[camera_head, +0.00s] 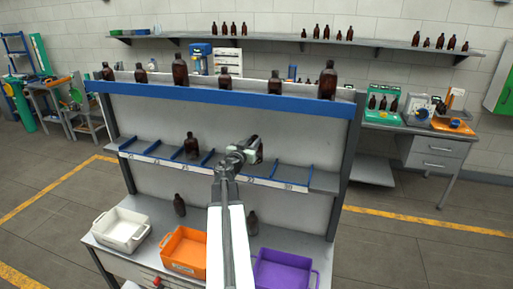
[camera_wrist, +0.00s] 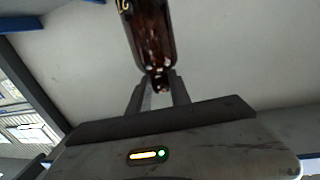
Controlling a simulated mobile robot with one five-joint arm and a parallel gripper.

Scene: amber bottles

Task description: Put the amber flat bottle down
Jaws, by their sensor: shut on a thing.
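My gripper (camera_head: 243,155) reaches over the workbench toward the middle shelf of the rack. It is shut on the amber flat bottle (camera_head: 256,149), which shows dark brown at the gripper's far side in the head view. In the wrist view the bottle (camera_wrist: 150,35) stands out beyond the fingers (camera_wrist: 159,95), with its narrow end between them. Its far end is cut off by the frame's top edge. In the head view the bottle is just in front of or above the divided middle shelf (camera_head: 225,170); I cannot tell whether it touches it.
Another amber bottle (camera_head: 192,146) stands on the middle shelf to the left. Blue dividers (camera_head: 290,172) split that shelf. Several bottles line the blue-edged top shelf (camera_head: 230,98). Below are white (camera_head: 121,229), orange (camera_head: 184,251) and purple (camera_head: 283,270) bins, and two bottles on the bench.

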